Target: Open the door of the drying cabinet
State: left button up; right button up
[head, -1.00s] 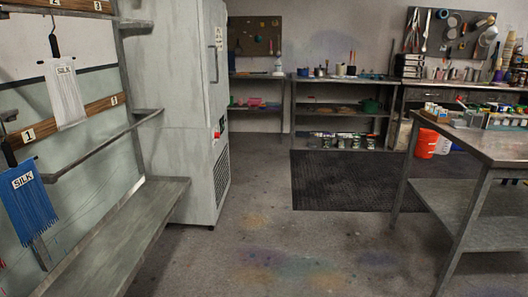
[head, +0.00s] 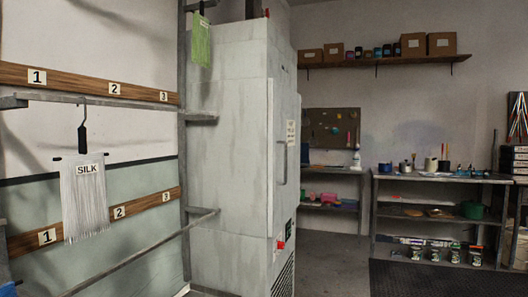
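The drying cabinet (head: 232,160) is a tall, pale grey-green, worn metal cabinet left of centre in the head view. Its door (head: 286,140) is on the right-hand face, seen at a steep angle, and looks closed. A vertical handle (head: 283,162) runs along the door, beside a small white label. A red knob or switch (head: 280,245) sits low on the same face, above a dark vent grille (head: 284,278). The inside of the cabinet is hidden. Neither of my grippers shows in the view.
A grey bar (head: 150,248) reaches toward the cabinet. Shelves (head: 440,222) line the back wall. Some floor (head: 335,262) right of the cabinet is clear.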

aim_at(285, 107)
jog(key=z, duration=0.05)
jog(key=i, duration=2.25)
jog(key=u, duration=0.1)
